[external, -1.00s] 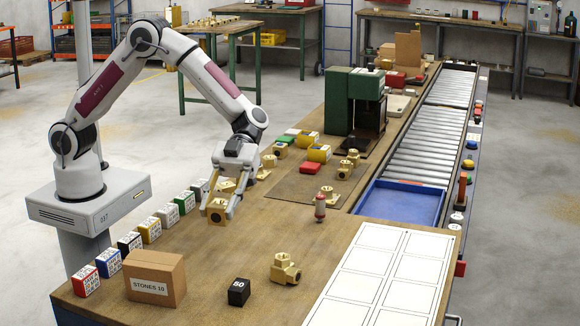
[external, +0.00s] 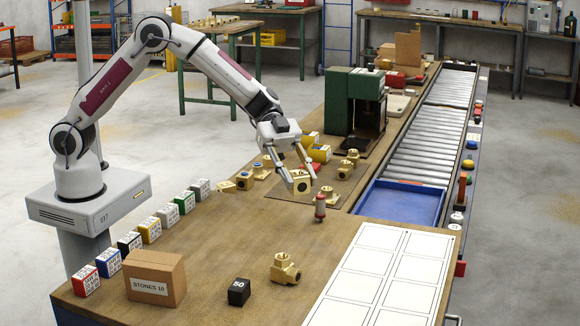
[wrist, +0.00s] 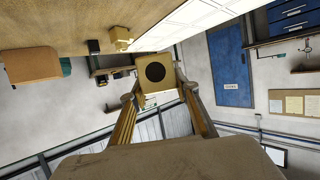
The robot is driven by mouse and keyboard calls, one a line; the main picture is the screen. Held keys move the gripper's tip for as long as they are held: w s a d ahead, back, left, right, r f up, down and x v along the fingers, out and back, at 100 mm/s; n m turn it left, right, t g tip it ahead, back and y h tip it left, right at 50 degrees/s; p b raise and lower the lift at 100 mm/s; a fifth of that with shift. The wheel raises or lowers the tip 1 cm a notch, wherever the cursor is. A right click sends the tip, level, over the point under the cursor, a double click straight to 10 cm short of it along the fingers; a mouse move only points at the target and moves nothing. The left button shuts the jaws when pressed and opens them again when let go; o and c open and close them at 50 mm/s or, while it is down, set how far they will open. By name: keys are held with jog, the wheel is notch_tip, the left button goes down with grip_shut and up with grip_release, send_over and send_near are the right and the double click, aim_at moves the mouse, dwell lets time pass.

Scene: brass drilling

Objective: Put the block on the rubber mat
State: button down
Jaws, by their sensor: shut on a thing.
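My gripper (external: 301,178) is shut on a brass block (external: 299,184) with a dark round hole in its face. In the wrist view the block (wrist: 154,73) sits between the tips of my two fingers (wrist: 160,96). In the external view I hold it raised, in front of the brown rubber mat (external: 277,191) by the drill press; its exact height above the mat is hard to tell. My fingers and the block hide part of the mat.
A red-capped bottle (external: 320,208) stands near the mat's front right corner. Brass fittings (external: 331,196) sit close on the right. The green drill press (external: 352,103) stands behind. Nearer the camera are a cardboard box (external: 155,278), a black block (external: 239,291) and another fitting (external: 285,269).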

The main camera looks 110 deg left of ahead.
jog(key=w+a+r+n+t+y, duration=0.1)
jog(key=w+a+n+t+y, duration=0.3)
jog(key=a, duration=0.9)
jog(key=w+a+n+y, duration=0.2)
jog(key=a+n+y, duration=0.4)
jog(key=a, duration=0.8)
jog(key=s+a+f+n+g+y, duration=0.2)
jog(key=s+a+f+n+y, duration=0.2)
jog(key=a, duration=0.6)
jog(key=s+a+f+n+g+y, duration=0.1)
jog(key=s+a+f+n+y, duration=0.3)
jog(key=a, duration=0.6)
notch_tip(320, 180, down, 2)
jog(key=shift+s+a+f+n+g+y, duration=0.1)
jog(key=shift+s+a+n+g+y, duration=0.2)
jog(key=shift+s+y, duration=0.75)
jog(key=shift+s+d, duration=0.15)
